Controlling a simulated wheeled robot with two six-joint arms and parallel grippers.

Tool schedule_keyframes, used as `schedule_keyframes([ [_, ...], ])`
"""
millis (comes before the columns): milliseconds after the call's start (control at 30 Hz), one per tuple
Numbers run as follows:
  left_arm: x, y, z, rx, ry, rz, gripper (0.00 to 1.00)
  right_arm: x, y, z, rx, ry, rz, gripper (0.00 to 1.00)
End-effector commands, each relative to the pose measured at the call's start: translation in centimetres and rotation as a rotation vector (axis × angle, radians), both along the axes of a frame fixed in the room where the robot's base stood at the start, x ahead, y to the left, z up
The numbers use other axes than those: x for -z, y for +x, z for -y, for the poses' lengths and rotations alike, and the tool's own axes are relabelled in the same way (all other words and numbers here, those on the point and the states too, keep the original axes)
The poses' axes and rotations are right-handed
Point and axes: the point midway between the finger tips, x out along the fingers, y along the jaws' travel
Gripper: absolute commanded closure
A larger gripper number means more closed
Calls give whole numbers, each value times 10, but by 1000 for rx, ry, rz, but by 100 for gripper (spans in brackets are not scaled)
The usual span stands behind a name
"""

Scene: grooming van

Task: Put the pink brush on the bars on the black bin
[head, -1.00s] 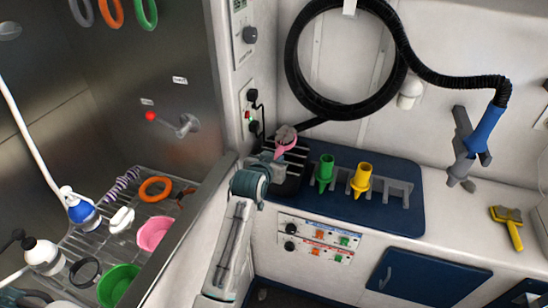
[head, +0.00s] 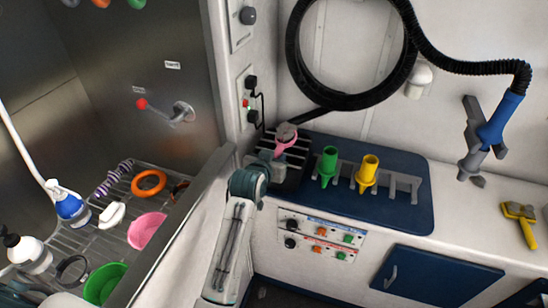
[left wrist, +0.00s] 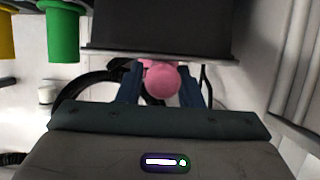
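The pink brush (head: 285,144) is over the barred top of the black bin (head: 297,157), its bristled head toward the wall and its handle toward my left gripper. It appears to lie on the bars, though the contact is not clear. My left gripper (head: 271,157) is at the near left edge of the bin. In the left wrist view the round pink handle end (left wrist: 162,82) shows between my two blue fingers (left wrist: 163,75), which stand apart with gaps beside it. The dark bin (left wrist: 158,28) fills the top of that view. My right gripper is not in view.
Green (head: 327,165) and yellow (head: 366,174) nozzles stand in a grey rack on the blue mat (head: 405,217), right of the bin. A hose with a blue dryer handle (head: 497,122) hangs further right. A tub is left.

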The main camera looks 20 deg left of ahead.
Motion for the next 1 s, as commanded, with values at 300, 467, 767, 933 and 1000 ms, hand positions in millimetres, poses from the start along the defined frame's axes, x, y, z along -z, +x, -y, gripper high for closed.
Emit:
schedule_keyframes([
  [300,-1,0,0,0,0,1,57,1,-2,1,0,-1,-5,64],
  [467,-5,-8,0,0,0,3,57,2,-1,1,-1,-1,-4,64],
  [767,-27,-64,-2,-1,-2,3,57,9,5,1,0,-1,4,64],
  [933,-39,-93,-3,0,-1,3,57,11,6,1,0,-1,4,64],
  [1000,-42,-101,-4,0,-1,2,57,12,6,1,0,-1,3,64],
])
